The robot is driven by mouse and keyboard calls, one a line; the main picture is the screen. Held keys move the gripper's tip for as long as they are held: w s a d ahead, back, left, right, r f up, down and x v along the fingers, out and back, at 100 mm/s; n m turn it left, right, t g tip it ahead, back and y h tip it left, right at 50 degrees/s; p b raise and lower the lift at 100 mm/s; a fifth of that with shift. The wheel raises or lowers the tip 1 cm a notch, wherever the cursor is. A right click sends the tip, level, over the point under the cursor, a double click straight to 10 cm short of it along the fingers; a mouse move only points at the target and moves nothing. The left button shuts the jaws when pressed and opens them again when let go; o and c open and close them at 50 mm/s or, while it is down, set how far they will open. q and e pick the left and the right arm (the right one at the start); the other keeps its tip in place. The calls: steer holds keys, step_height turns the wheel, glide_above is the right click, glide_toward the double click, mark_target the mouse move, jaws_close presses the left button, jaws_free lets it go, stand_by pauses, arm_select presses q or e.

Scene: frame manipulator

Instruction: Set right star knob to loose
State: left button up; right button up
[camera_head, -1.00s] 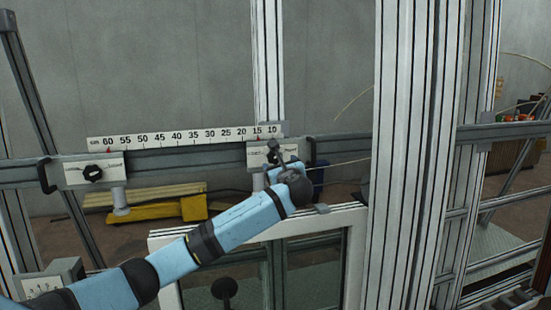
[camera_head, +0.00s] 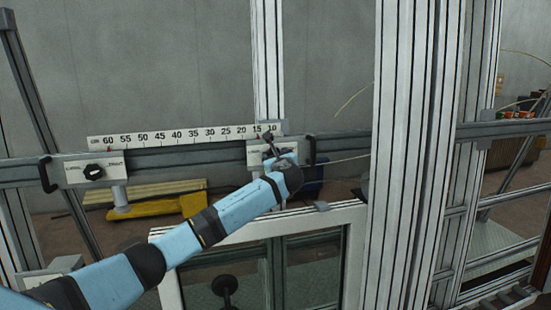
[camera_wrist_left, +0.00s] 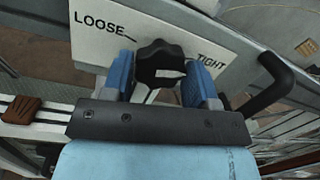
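The right star knob (camera_wrist_left: 160,62) is black and sits on a white plate (camera_wrist_left: 232,62) marked LOOSE on the left and TIGHT on the right in the left wrist view. My left gripper (camera_wrist_left: 160,78) has one blue finger on each side of the knob, very close to it. I cannot tell whether both fingers touch the knob or press on it. In the head view the same plate (camera_head: 253,154) is on the right of the rail, and my left gripper (camera_head: 276,158) covers most of the knob. My right gripper is not in view.
Another black star knob (camera_head: 93,172) is on the left plate. A numbered scale (camera_head: 180,138) runs above the metal rail. A black handle (camera_wrist_left: 270,82) stands close to my right finger in the wrist view. A white window frame (camera_head: 325,218) is below and a thick upright profile (camera_head: 400,150) right.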

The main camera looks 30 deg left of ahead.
arm_select(q)
steer(key=shift+f+n, duration=0.1)
steer(key=shift+n, duration=0.3)
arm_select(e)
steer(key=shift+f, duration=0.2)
arm_select(q)
steer(key=shift+w+d+r+n+g+b, duration=0.1)
steer(key=shift+n+g+b, duration=0.4)
steer(key=shift+n+b, duration=3.15)
steer(key=shift+a+r+n+g+b, duration=0.1)
steer(key=shift+n+g+b, duration=0.45)
steer(key=shift+n, duration=6)
steer(key=shift+w+d+r+n+g+b, duration=0.1)
steer(key=shift+n+g+b, duration=0.35)
steer(key=shift+n+b, duration=3.2)
arm_select(e)
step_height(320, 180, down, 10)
steer(key=p, duration=0.3)
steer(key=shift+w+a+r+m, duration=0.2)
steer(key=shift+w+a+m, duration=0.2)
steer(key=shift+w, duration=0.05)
arm_select(q)
steer(key=n, duration=0.3)
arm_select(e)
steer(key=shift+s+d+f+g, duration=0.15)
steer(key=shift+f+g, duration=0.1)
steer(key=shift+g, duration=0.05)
arm_select(q)
steer(key=o, duration=0.9)
